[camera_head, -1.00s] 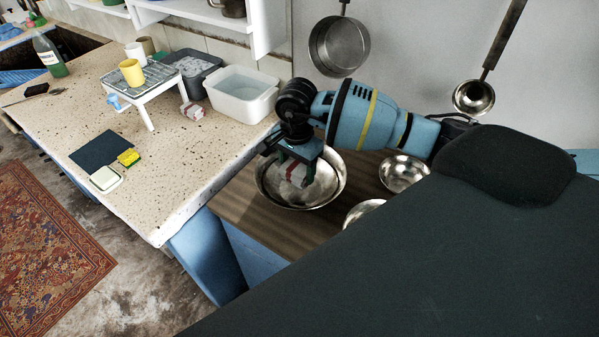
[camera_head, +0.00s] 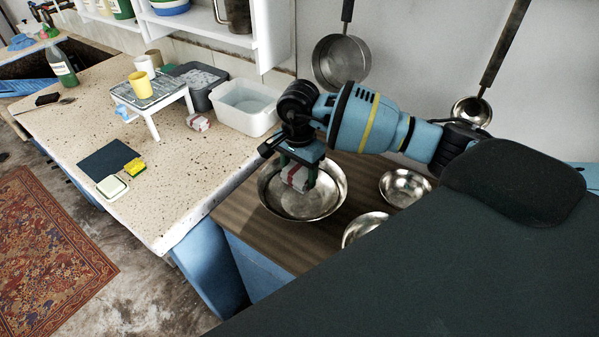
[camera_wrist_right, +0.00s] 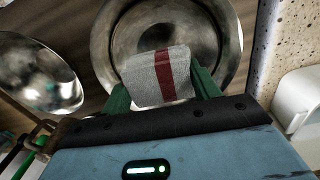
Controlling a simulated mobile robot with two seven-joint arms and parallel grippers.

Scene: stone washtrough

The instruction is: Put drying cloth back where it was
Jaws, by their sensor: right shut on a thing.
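A folded grey-white cloth with a red stripe (camera_wrist_right: 158,78) is between the two green fingers of my right gripper (camera_wrist_right: 163,92) in the right wrist view. My right gripper (camera_head: 298,180) is shut on this cloth (camera_head: 296,179) and holds it over the large metal bowl (camera_head: 328,206) in the head view. I cannot tell how far above the bowl's bottom the cloth is. A second similar folded cloth (camera_head: 198,122) lies on the speckled counter beside the white tub. My left gripper is not in view.
Two smaller metal bowls (camera_head: 404,187) (camera_head: 364,229) stand right of the large bowl on the wooden top (camera_head: 243,232). The white tub (camera_head: 245,107), a small white stand with a yellow cup (camera_head: 140,85), a yellow sponge (camera_head: 135,166) and a soap dish (camera_head: 112,187) are on the counter (camera_head: 170,205). A pan hangs behind my arm.

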